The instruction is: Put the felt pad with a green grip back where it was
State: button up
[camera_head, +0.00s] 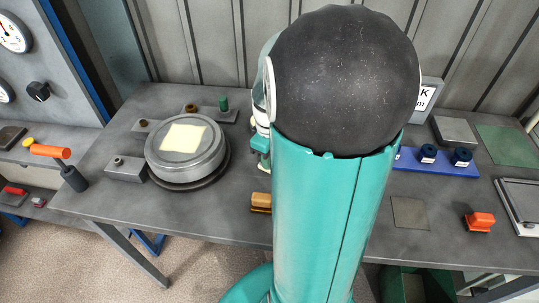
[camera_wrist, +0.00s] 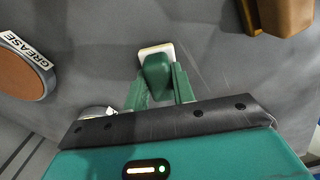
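The felt pad with a green grip (camera_wrist: 155,80) shows in the wrist view as a green handle on a pale, rounded pad. My gripper (camera_wrist: 160,82) has its two green fingers on either side of the handle and appears shut on it. The pad is over the grey tabletop; I cannot tell whether it touches the surface. A tan-brown block-like grip (camera_head: 261,202) stands on the bench just left of my arm. A similar brown block (camera_wrist: 285,14) is at the wrist view's upper right.
A round plate (camera_head: 187,165) with a pale square stands at left, ringed by small knobbed blocks. An orange-gripped piece (camera_head: 480,221), a flat square (camera_head: 410,213) and a blue rack (camera_head: 445,165) are at right. A container labelled GREASE (camera_wrist: 24,68) is at the wrist view's left.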

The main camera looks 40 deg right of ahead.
jog(key=o, duration=0.4)
jog(key=shift+r, duration=0.1)
notch_tip(320, 180, up, 12)
jog(key=s+a+r+m+t, duration=0.1)
jog(key=s+a+r+t, duration=0.1)
jog(key=a, duration=0.9)
jog(key=s+a+r+m+t, duration=0.2)
jog(key=a+t, duration=0.1)
jog(key=a, duration=0.9)
jog(key=shift+s+t, duration=0.3)
